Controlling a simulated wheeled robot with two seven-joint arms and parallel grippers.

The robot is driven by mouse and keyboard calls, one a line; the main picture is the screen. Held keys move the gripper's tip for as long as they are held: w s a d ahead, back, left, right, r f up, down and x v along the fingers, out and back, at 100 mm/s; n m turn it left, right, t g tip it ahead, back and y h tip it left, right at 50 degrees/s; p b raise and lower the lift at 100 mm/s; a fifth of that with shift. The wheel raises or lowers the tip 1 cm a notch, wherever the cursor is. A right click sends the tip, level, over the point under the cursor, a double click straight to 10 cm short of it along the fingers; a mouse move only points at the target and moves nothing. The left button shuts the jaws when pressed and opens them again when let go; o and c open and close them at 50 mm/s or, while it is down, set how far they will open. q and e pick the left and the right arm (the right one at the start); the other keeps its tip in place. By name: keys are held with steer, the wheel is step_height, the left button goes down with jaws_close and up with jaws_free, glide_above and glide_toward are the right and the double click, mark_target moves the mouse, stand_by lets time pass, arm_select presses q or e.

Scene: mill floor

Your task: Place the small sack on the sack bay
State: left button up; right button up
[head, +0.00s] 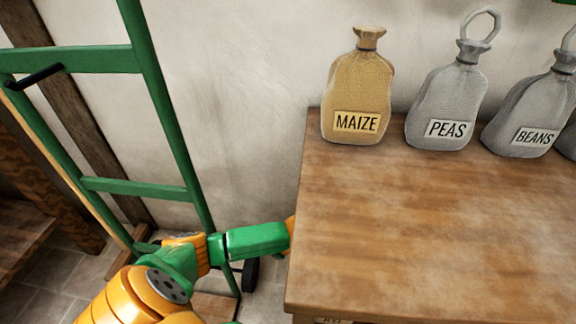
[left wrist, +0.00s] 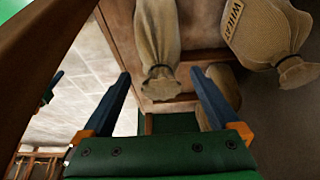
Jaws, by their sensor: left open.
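My left arm reaches from the lower left of the head view to the table's left side, where its gripper is hidden. In the left wrist view my left gripper (left wrist: 160,76) is open, its two blue fingers apart. A plain tan sack (left wrist: 158,35) with a tied neck shows between and beyond the fingertips, not gripped. A larger sack (left wrist: 255,30) labelled WHEAT lies to its right, and part of another tan sack (left wrist: 218,88) shows behind the right finger. I cannot tell which is the small sack. No place marked as the sack bay is recognisable. My right gripper is not in view.
The wooden table (head: 430,240) has a bare front. Sacks labelled MAIZE (head: 358,90), PEAS (head: 447,100) and BEANS (head: 530,110) stand along its back by the wall. A green hand truck (head: 160,90) leans at the left, close to my arm.

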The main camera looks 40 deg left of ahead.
arm_select(q)
steer(key=s+a+p, duration=0.1)
steer(key=s+a, duration=0.5)
steer(key=a, duration=0.3)
steer(key=shift+s+a+f, duration=0.2)
steer(key=shift+s+a, duration=0.1)
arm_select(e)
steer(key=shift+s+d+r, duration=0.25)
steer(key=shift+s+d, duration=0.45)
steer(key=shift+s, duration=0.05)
